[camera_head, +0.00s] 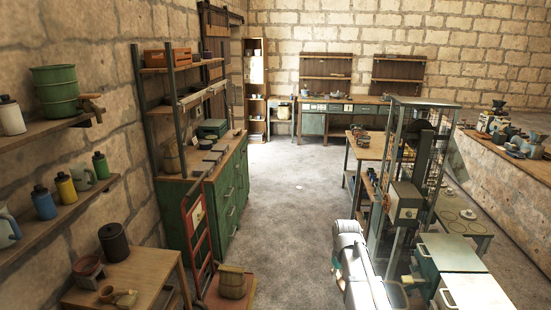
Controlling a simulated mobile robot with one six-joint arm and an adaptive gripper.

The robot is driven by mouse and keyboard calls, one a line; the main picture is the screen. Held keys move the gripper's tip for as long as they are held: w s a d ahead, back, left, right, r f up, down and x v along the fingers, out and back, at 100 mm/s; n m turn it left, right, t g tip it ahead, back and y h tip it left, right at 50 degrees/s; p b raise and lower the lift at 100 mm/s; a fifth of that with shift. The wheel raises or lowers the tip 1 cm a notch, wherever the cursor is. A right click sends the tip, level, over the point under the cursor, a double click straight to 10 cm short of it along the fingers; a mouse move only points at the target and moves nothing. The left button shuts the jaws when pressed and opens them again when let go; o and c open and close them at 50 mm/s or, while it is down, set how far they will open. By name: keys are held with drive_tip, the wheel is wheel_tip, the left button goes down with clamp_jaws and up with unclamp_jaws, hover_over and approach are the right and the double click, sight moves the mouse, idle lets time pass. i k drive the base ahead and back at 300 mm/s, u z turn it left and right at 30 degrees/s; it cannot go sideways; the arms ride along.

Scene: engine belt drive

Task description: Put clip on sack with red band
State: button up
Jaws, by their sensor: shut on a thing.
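I cannot make out a clip anywhere in the head view. No sack with a red band can be told for sure. A small tan, rounded thing (171,156) stands on the green cabinet at the left; it may be a sack or a basket, and no red band shows on it. My silver arm rises from the bottom edge, right of centre. Its gripper and whatever it may hold cannot be seen.
A metal rack (408,175) and grey-green boxes (449,253) crowd the right. The middle floor (290,200) is clear.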

sight(231, 267)
drive_tip(key=u, duration=0.1)
drive_tip(key=i, duration=1.95)
drive_tip(key=u, duration=0.7)
drive_tip(key=i, duration=1)
drive_tip(key=u, duration=0.3)
